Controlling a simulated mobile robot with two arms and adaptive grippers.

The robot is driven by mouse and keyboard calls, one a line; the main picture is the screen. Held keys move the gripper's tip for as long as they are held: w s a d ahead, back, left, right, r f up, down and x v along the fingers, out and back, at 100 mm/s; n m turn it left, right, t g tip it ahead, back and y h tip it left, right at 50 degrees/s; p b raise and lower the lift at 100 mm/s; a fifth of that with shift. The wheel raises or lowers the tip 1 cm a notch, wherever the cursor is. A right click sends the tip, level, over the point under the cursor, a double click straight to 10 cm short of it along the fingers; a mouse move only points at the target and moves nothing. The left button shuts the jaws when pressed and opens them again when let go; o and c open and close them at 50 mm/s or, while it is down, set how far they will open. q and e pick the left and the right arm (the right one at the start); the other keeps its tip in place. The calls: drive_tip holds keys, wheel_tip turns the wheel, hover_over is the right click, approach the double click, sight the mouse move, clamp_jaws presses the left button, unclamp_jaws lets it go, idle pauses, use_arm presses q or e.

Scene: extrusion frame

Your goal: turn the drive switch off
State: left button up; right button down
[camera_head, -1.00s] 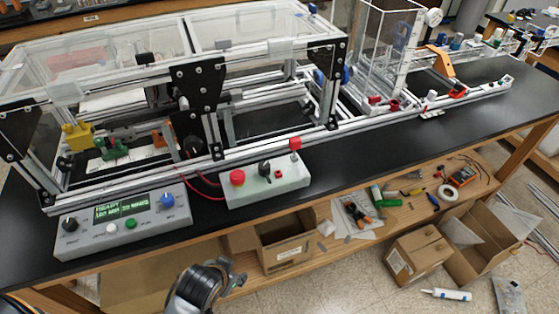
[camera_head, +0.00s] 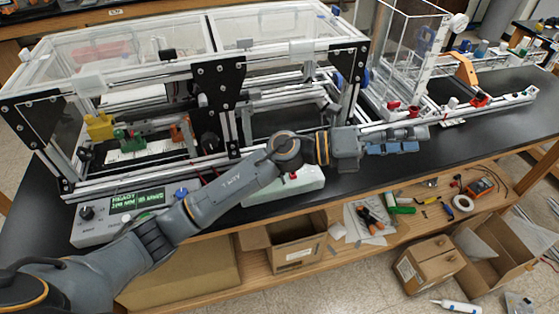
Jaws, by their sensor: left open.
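The white switch box (camera_head: 306,187) stands at the front edge of the black bench, below the aluminium frame. My left arm crosses in front of it and hides most of its top. A small red part (camera_head: 293,176) shows on its top; the red button, black knob and red-tipped lever are hidden. I cannot tell how the drive switch is set. My left gripper (camera_head: 418,140) is open and empty, above the bench to the right of the box, apart from it. My right gripper is out of view.
A grey control panel with a green display (camera_head: 137,201) sits at left, partly covered by my arm. The extrusion frame (camera_head: 240,147) stands behind the arm. Red clamps (camera_head: 393,106) lie at right. Bench right of my gripper is clear. Cardboard boxes (camera_head: 429,257) are below.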

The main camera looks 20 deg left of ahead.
use_arm(q)
drive_tip(key=w+a+f+m+g+y, duration=0.3)
drive_tip(key=a+f+m+g+y, duration=0.2)
drive_tip(key=a+f+m+y, duration=0.45)
drive_tip(key=w+a+r+n+y, duration=0.1)
drive_tip(key=w+a+y, duration=0.1)
drive_tip(key=a+y, duration=0.45)
drive_tip(key=w+a+r+n+y, duration=0.15)
drive_tip(key=a+y, duration=0.25)
drive_tip(key=a, duration=0.6)
drive_tip(key=shift+m, duration=0.5)
drive_tip(key=f+p, duration=0.2)
drive_tip(key=f, duration=0.4)
drive_tip(key=f+p, duration=0.2)
drive_tip(key=f, duration=0.4)
drive_tip(key=shift+w+f+p, duration=0.2)
drive_tip(key=shift+f+p, duration=0.15)
drive_tip(key=shift+f, duration=0.75)
clamp_jaws()
